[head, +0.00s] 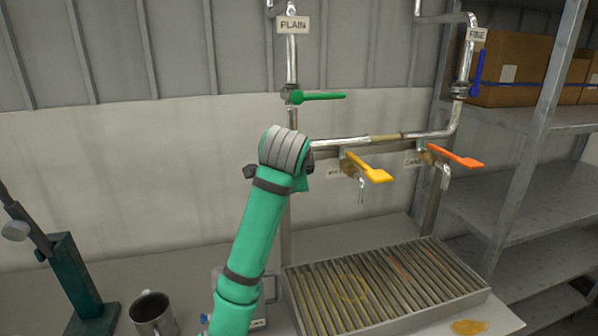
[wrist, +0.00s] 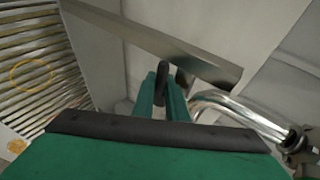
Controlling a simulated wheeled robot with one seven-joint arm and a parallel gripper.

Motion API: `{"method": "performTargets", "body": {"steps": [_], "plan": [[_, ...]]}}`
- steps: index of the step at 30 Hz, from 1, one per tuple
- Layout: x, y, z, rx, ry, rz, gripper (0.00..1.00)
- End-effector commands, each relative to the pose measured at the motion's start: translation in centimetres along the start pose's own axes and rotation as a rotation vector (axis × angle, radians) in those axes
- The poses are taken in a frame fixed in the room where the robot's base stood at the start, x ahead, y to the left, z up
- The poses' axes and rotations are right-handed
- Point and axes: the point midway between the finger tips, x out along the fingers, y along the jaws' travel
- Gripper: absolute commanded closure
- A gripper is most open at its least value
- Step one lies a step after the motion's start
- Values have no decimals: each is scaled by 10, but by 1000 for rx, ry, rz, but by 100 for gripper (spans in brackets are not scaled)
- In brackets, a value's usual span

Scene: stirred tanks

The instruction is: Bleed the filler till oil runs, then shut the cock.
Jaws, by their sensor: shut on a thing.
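My gripper (wrist: 163,88) is shut on a small dark handle (wrist: 162,76) that stands between its two green fingers in the wrist view. In the head view my arm hides the handle and most of the gripper, so I cannot tell which fitting it belongs to. A bent bright pipe (wrist: 238,108) lies right beside the fingers. A yellow-levered cock (head: 368,168) and an orange-levered cock (head: 455,156) hang on the pipework to the right, each with a downward spout. A green lever (head: 318,97) sits level on the PLAIN pipe (head: 291,55). No running oil shows.
A slatted drip tray (head: 470,297) lies below the cocks, with a yellow ring mark on its slats. A blue lever (head: 477,74) stands upright on the FINE pipe. A mug (head: 152,312) and a green stand (head: 82,285) are at the left. Metal shelves (head: 540,155) stand at the right.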

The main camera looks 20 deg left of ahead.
Motion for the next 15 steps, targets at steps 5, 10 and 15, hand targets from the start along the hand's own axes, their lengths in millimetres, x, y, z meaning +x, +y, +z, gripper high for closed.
{"method": "performTargets", "body": {"steps": [5, 10, 15], "plan": [[0, 0, 0, 5, -5, 1, 100], [0, 0, 0, 5, -4, 1, 100], [0, 0, 0, 4, -3, 1, 69]]}}
